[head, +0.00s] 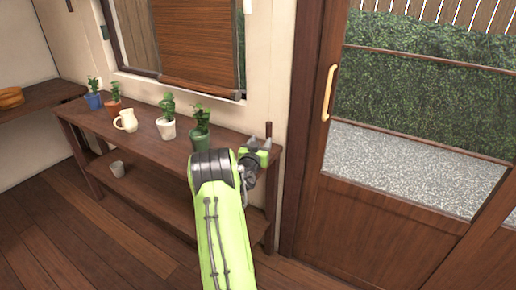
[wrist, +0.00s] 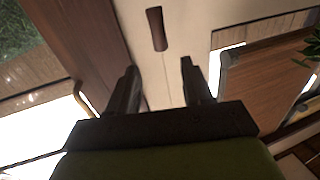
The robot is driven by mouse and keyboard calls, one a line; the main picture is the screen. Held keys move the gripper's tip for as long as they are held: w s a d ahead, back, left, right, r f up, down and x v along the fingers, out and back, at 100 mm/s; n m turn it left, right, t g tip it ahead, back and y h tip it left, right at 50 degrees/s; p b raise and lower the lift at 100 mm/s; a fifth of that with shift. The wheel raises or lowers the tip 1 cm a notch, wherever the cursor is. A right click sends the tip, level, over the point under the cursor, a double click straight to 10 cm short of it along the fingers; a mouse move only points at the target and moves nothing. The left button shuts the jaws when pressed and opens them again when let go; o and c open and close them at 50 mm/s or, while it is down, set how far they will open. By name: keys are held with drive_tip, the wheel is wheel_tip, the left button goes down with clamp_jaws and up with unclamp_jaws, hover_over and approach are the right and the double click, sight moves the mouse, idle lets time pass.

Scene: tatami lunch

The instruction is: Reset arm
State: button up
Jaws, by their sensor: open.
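My gripper (head: 259,141) is at the end of my green arm, above the right end of the wooden side table (head: 140,122). In the wrist view my gripper (wrist: 158,65) shows two dark fingers spread apart with nothing between them. A short brown upright piece (head: 268,130) shows just behind the gripper. A similar brown piece (wrist: 157,28) shows beyond the fingertips in the wrist view, apart from them. My arm hides part of the table's front and lower shelf.
On the table stand a green pot (head: 200,141), a white pot (head: 166,129), a cream pitcher (head: 126,121), a red-brown pot (head: 114,108) and a blue pot (head: 93,102). A glazed door (head: 390,215) is at right. The floor at front left is clear.

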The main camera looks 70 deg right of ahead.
drive_tip(key=shift+s+a, duration=0.2)
drive_tip(key=shift+a, duration=1.55)
